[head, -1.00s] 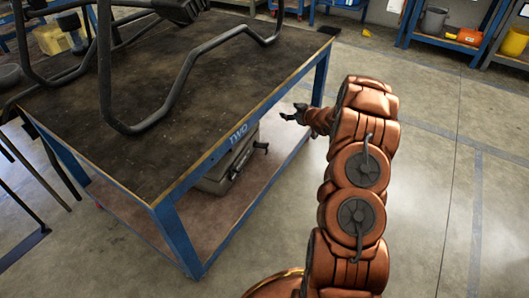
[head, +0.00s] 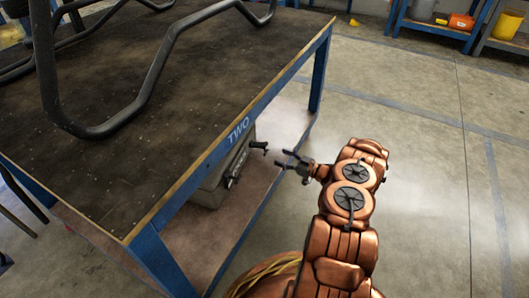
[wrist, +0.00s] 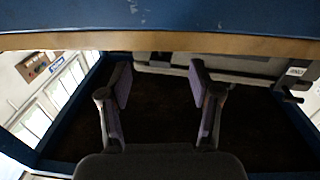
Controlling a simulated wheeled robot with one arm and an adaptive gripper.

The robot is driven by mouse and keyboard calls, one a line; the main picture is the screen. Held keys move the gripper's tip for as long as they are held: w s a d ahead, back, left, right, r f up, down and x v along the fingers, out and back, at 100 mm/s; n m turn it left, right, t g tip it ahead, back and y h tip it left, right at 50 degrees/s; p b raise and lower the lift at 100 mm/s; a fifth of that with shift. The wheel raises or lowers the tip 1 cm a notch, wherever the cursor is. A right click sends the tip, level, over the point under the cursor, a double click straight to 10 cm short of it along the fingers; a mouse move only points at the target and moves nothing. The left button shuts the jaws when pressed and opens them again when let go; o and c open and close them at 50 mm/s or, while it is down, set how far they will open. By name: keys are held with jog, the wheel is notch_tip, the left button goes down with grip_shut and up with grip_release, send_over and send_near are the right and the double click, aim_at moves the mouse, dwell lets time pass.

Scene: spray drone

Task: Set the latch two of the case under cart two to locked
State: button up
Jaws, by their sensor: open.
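The grey case (head: 212,186) sits on the lower shelf of the cart marked TWO, partly hidden by the tabletop. In the head view, one dark latch handle (head: 259,147) sticks out at its far end, and another dark latch part (head: 234,178) is on its front. My gripper (head: 287,160) is open and empty, just right of the protruding handle and apart from it. In the wrist view, the open fingers (wrist: 160,82) point toward the case (wrist: 232,72). A dark latch handle (wrist: 290,94) shows at the right, below a small white label (wrist: 296,71) too small to read.
The blue cart edge (head: 240,133) overhangs the case, and it crosses the top of the wrist view (wrist: 160,18). A blue leg (head: 319,75) stands at the far corner. Bent black tubing (head: 150,85) lies on the tabletop. The floor (head: 430,190) at right is clear.

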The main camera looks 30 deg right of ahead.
aim_at(266, 150)
jog(key=shift+b+x, duration=1.75)
jog(key=shift+x, duration=2.05)
jog(key=shift+r, duration=0.1)
jog(key=shift+c, duration=0.3)
grip_shut()
